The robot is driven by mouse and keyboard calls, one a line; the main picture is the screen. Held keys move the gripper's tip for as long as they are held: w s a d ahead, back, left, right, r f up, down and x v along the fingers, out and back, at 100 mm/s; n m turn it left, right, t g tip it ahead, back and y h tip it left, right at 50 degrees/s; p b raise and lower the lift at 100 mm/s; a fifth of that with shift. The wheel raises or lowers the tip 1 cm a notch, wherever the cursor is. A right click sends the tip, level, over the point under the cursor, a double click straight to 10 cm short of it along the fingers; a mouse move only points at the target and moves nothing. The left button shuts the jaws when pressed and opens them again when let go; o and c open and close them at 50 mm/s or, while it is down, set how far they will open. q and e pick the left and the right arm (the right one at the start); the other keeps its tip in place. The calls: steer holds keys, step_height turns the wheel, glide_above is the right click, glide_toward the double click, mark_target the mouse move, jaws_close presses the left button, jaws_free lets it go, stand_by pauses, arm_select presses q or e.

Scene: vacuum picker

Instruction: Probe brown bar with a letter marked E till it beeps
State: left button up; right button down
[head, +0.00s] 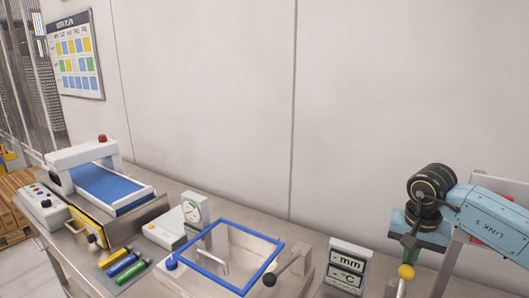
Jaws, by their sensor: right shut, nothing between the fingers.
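No brown bar and no letter E can be made out in the head view. My right gripper (409,241) is at the right, at the end of my blue arm. It points down with its fingers shut and nothing seen between them. A yellow ball (406,271) on a thin rod shows just below the fingertips; I cannot tell if they touch. A white display (347,265) reading "- mm" and "- °C" stands to the left of the gripper. My left gripper is not in view.
A wall (220,90) closes the back.

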mark_target(406, 277)
steer(key=shift+s+a+f, duration=0.15)
steer(key=shift+s, duration=0.15)
steer(key=shift+s+f, duration=0.1)
steer(key=shift+s+a+f+b, duration=0.35)
steer(key=shift+s+a+f, duration=0.15)
steer(key=shift+s, duration=0.15)
steer(key=shift+s+a+f+b, duration=0.35)
steer(key=shift+s+f, duration=0.3)
steer(key=shift+f, duration=0.1)
steer(key=shift+s+a+f+b, duration=0.4)
steer(key=shift+s+f+b, duration=0.15)
steer(key=shift+s, duration=0.1)
